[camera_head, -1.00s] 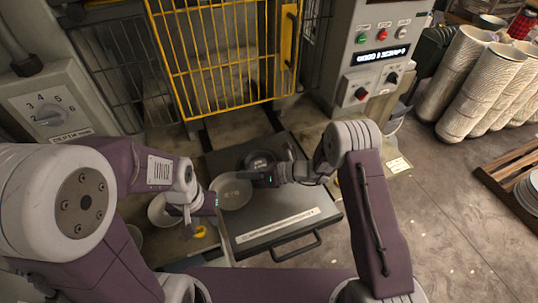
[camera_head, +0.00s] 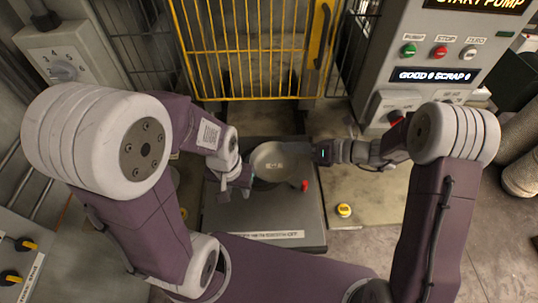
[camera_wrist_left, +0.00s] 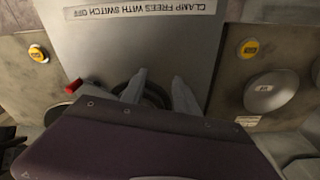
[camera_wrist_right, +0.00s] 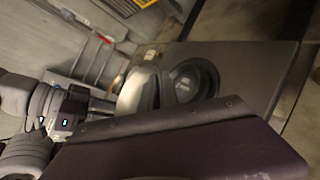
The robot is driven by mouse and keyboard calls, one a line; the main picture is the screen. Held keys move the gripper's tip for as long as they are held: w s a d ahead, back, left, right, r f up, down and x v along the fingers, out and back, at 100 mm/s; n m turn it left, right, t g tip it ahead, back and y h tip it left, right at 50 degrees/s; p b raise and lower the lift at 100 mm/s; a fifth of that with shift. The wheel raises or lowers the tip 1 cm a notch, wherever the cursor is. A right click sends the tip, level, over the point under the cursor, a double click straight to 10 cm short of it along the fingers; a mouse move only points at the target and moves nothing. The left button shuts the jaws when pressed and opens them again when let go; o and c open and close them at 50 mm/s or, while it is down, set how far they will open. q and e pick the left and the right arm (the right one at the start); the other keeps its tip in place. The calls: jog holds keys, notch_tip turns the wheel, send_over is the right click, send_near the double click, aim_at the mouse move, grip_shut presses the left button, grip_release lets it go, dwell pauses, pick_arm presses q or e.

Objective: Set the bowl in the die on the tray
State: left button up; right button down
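A pale bowl (camera_head: 270,158) with a small mark in its middle is held above the far part of the grey tray (camera_head: 285,217). My right gripper (camera_head: 308,151) comes in from the right and is shut on the bowl's rim. The bowl also shows edge-on in the right wrist view (camera_wrist_right: 136,88). The dark round die (camera_wrist_right: 193,80) is set in the tray and appears empty; in the head view the bowl hides most of it. My left gripper (camera_head: 242,184) is open, its fingers apart over the die (camera_wrist_left: 153,96) in the left wrist view, with nothing between them.
A red knob (camera_head: 304,186) stands at the tray's right edge. A yellow button (camera_head: 344,210) sits on the bench to the right. Another bowl (camera_wrist_left: 271,92) rests on the bench left of the tray. The yellow cage gate (camera_head: 247,50) stands behind, and the control panel (camera_head: 437,60) at the right.

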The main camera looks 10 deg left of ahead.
jog(key=w+a+f, duration=0.2)
jog(key=f, duration=0.1)
jog(key=w+a+f+p, duration=0.1)
jog(key=w+a+f, duration=0.1)
jog(key=f, duration=0.1)
jog(key=w+a+f+p, duration=0.1)
jog(key=w+f, duration=0.1)
jog(key=f, duration=0.1)
jog(key=shift+w+a, duration=0.15)
jog(key=shift+a, duration=0.25)
jog(key=shift+a+f, duration=0.1)
jog(key=shift+f, duration=0.25)
jog(key=c, duration=2)
grip_release()
jog(key=shift+f+b, duration=0.1)
jog(key=shift+b, duration=0.2)
jog(key=o, duration=0.4)
